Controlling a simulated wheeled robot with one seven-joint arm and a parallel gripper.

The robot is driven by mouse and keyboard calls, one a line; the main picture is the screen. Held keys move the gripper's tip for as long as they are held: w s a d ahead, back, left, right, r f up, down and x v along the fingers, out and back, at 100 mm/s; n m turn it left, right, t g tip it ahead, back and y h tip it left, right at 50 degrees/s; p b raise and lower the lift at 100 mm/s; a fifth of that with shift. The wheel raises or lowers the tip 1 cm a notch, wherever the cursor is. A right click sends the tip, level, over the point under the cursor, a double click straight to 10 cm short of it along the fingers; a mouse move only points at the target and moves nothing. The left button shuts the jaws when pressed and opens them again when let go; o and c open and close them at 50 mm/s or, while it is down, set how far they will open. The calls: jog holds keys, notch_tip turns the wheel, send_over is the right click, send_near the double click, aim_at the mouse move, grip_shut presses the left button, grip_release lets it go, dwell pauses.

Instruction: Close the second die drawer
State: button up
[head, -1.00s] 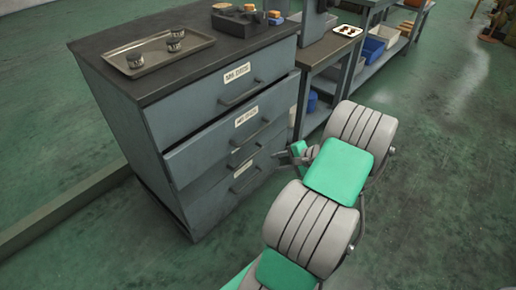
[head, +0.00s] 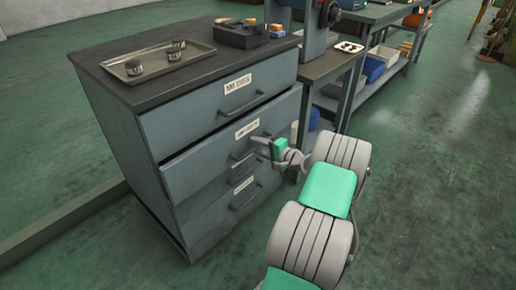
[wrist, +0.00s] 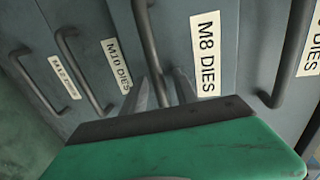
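The second die drawer (head: 205,168), labelled M8 DIES, stands partly pulled out of the grey cabinet, its front ahead of the drawer above. Its label (wrist: 206,55) and bar handle (wrist: 145,32) show in the wrist view. My gripper (head: 264,140) is at the right part of that drawer's front, close to the handle. In the wrist view, my two grey fingers (wrist: 163,90) point at the drawer front by the handle's lower end. Whether they touch it, and how far apart they are, I cannot tell.
The top drawer (head: 200,112) and the lower drawers (head: 215,222) look shut. A tray (head: 135,75) with several round dies and a dark block (head: 240,38) lie on the cabinet top. A workbench (head: 330,66) adjoins at right. Green floor (head: 425,210) is free at right.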

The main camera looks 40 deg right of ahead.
grip_shut()
dwell(0.3)
dwell(1.1)
